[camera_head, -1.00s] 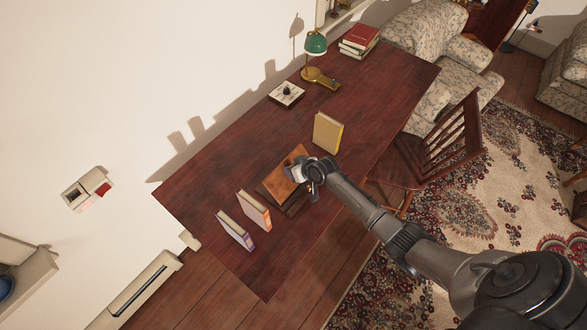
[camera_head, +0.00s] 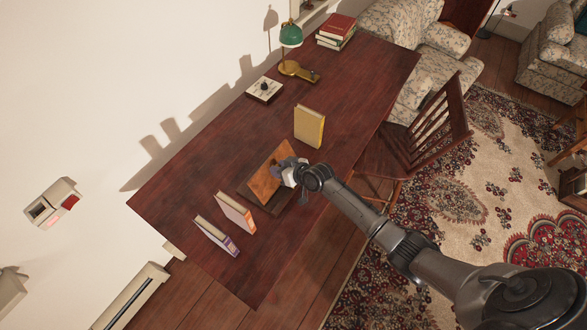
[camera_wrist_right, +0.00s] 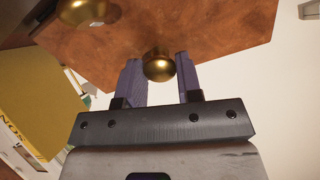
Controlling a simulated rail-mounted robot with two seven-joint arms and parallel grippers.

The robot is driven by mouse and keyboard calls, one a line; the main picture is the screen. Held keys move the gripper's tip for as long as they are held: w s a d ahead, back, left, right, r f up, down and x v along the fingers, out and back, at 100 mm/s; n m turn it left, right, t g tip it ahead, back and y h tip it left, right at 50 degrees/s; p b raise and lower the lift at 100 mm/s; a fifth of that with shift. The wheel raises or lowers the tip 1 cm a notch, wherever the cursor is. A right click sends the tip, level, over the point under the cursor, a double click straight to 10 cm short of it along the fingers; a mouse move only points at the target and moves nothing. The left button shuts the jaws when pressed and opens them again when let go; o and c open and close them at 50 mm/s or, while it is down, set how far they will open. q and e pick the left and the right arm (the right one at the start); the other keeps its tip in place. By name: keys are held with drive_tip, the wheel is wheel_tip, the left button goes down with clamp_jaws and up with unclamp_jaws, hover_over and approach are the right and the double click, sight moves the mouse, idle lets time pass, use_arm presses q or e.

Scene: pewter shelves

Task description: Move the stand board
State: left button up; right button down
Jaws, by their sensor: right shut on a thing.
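In the right wrist view the board (camera_wrist_right: 215,25) fills the top and carries two brass knobs. My right gripper (camera_head: 284,172) is at the board's right side. In its wrist view the purple fingers (camera_wrist_right: 157,62) stand on both sides of one brass knob (camera_wrist_right: 158,67) and are shut on it. The second knob (camera_wrist_right: 85,12) is at the upper left, outside the fingers. My left gripper is not in view.
On the desk (camera_head: 215,150), a yellow book (camera_head: 309,127) stands behind the board, and two pale books (camera_head: 235,213) (camera_head: 216,236) stand in front. A green lamp (camera_head: 291,36), a small switch box (camera_head: 264,89) and stacked red books (camera_head: 336,30) are farther back. A wooden chair (camera_head: 425,130) stands to the right.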

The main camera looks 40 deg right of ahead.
drive_tip(key=shift+s+d, duration=0.1)
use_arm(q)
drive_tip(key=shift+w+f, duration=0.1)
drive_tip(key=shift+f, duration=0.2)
use_arm(e)
drive_tip(key=c, duration=1.1)
unclamp_jaws()
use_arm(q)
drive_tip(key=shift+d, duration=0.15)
use_arm(e)
drive_tip(key=o, duration=0.3)
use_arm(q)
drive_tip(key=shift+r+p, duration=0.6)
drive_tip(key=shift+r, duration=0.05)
use_arm(e)
drive_tip(key=v, duration=1.3)
drive_tip(key=shift+s+d+r, duration=0.1)
drive_tip(key=shift+s+r, duration=0.05)
drive_tip(key=shift+s, duration=0.2)
